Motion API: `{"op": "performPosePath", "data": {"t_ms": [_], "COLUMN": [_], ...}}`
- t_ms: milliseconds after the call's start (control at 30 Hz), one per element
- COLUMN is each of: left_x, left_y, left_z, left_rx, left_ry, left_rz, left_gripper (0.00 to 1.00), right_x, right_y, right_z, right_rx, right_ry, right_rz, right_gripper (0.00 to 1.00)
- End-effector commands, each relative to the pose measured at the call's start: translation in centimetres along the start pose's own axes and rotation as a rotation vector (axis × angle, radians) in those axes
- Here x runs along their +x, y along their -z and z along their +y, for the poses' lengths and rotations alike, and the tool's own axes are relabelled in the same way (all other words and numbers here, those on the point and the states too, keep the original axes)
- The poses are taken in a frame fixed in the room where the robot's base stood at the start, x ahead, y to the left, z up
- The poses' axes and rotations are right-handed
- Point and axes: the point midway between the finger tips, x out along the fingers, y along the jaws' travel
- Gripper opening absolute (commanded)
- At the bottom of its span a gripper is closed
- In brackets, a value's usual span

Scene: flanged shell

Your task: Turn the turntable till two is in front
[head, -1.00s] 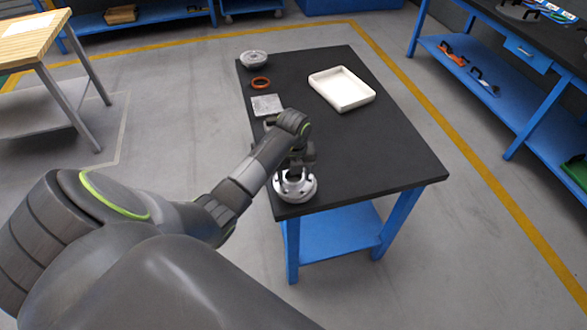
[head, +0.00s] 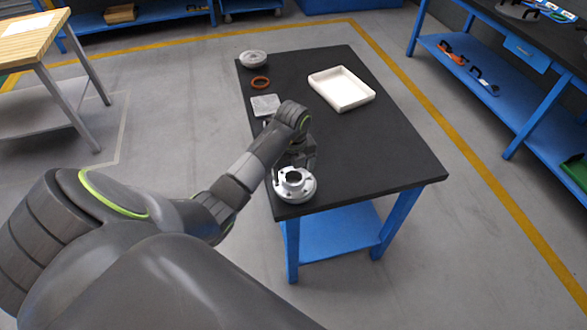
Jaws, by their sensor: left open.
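A round silver flanged part (head: 296,186) with a dark central bore stands at the near left corner of the black table. It is the only thing here that could sit on a turntable; I cannot make out a separate turntable or any numbers. My left gripper (head: 293,168) is open at the far side of this part, just above or beside its rim. I cannot tell whether it touches. My right gripper is out of view.
The table's right and near right areas are clear.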

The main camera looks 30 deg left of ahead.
Motion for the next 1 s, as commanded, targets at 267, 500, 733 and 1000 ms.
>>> {"op": "performPosePath", "data": {"t_ms": [267,500,733,1000], "left_x": [-7.1,-10.1,-12.7,-14.3], "left_y": [0.0,0.0,0.0,0.0], "left_z": [0.0,0.0,0.0,0.0], "left_rx": [0.000,0.000,-0.001,-0.001], "left_ry": [0.000,0.000,0.000,-0.001], "left_rz": [0.000,0.001,0.002,0.002], "left_gripper": [0.84,0.84,0.84,0.84], "right_x": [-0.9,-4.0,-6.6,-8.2], "right_y": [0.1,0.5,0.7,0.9], "right_z": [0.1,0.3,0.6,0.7], "right_rx": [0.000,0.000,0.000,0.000], "right_ry": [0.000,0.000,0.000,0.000], "right_rz": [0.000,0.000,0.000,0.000], "right_gripper": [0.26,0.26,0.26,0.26]}}
